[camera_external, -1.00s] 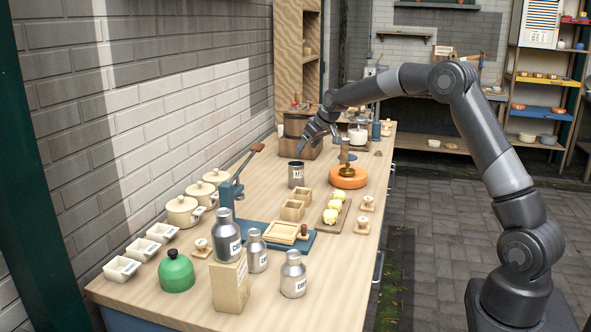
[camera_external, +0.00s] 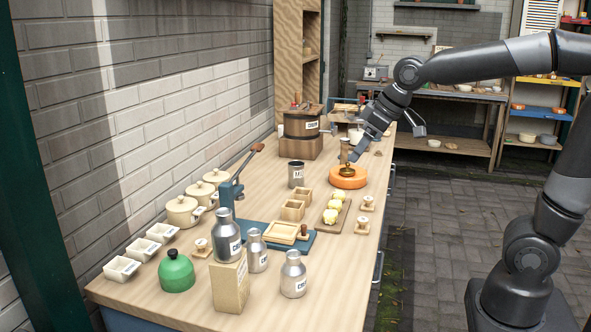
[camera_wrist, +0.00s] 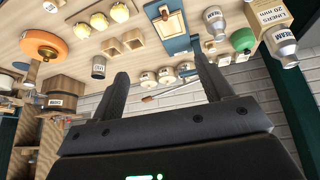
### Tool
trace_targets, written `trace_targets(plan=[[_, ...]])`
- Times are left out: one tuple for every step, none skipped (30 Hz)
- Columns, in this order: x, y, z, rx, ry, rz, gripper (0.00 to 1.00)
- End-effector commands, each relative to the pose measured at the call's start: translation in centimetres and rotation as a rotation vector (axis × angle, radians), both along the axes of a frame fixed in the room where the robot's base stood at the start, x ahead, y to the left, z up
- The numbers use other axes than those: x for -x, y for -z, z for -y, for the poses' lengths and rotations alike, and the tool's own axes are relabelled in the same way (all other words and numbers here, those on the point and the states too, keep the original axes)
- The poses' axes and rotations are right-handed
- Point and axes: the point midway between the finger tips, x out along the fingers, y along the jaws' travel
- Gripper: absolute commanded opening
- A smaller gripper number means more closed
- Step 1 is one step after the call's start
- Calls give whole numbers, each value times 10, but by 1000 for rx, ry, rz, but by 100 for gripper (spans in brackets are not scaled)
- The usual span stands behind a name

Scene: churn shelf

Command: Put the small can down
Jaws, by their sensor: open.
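A small grey can (camera_external: 296,176) with a dark top and a label stands upright on the wooden bench, left of the orange round block. It also shows in the wrist view (camera_wrist: 98,68), to the left of my fingers and apart from them. My gripper (camera_external: 388,142) is open and empty, raised near the bench's right edge, beyond the orange block. In the wrist view its two fingers (camera_wrist: 160,80) stand wide apart with nothing between them.
The orange round block (camera_external: 348,182) with a brass piece is right of the can. Small wooden boxes (camera_external: 293,210), a board of yellow pieces (camera_external: 335,222) and a blue lever press (camera_external: 228,197) stand nearer. A wooden churn (camera_external: 302,140) is behind. Bare bench (camera_external: 262,185) lies left of the can.

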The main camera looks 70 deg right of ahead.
Motion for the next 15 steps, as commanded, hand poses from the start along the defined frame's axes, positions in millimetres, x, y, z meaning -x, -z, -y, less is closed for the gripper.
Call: trace_targets(plan=[[20,0,-13,0,-18,3,72],[32,2,-20,-3,-25,1,72],[47,5,-27,-6,-34,0,72],[58,7,-33,-8,-42,-1,72],[69,10,-38,-10,-49,-1,72],[83,14,-45,-14,-61,-2,72],[94,18,-50,-17,-69,-4,72],[104,21,-54,-20,-76,-5,72],[116,26,-58,-24,-84,-6,72],[125,30,-61,-27,-90,-7,72],[132,34,-64,-30,-96,-8,72],[141,38,-67,-33,-103,-10,72],[148,41,-69,-35,-108,-10,72],[153,44,-70,-37,-112,-12,72],[158,47,-72,-39,-117,-13,72]])
